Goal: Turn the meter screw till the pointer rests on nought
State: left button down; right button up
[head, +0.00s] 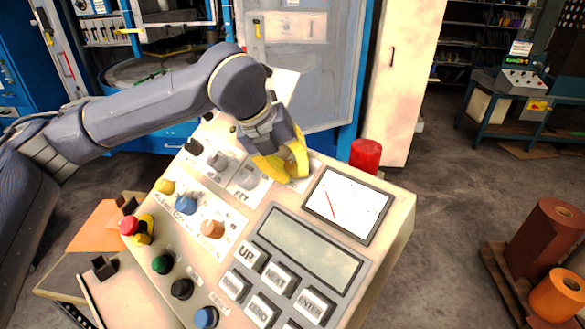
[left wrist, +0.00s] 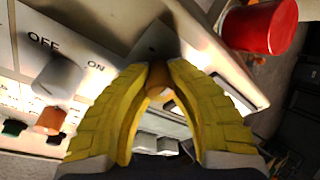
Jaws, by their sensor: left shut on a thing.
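The meter (head: 347,206) is a white dial in a dark frame on the sloping panel. Its red pointer (head: 331,205) is a thin slanted line in the left part of the dial; the scale marks are too small to read. My left gripper (head: 293,172), with yellow fingers, is down at the panel just left of the meter's upper corner. In the left wrist view its fingertips (left wrist: 158,74) are shut on a small brownish knob, the meter screw (left wrist: 157,87). My right gripper is not in view.
A red lamp (head: 366,155) stands close behind the meter. A grey display (head: 310,248) and keys lie in front. The key switch (head: 246,178) and several coloured knobs and buttons, such as a blue one (head: 186,205), sit to the left.

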pick_arm(q)
jog(key=c, duration=1.1)
grip_release()
jog(key=shift+s+f, duration=0.1)
jog(key=shift+c, duration=0.2)
jog(key=v, duration=1.2)
jog(key=shift+d, duration=0.1)
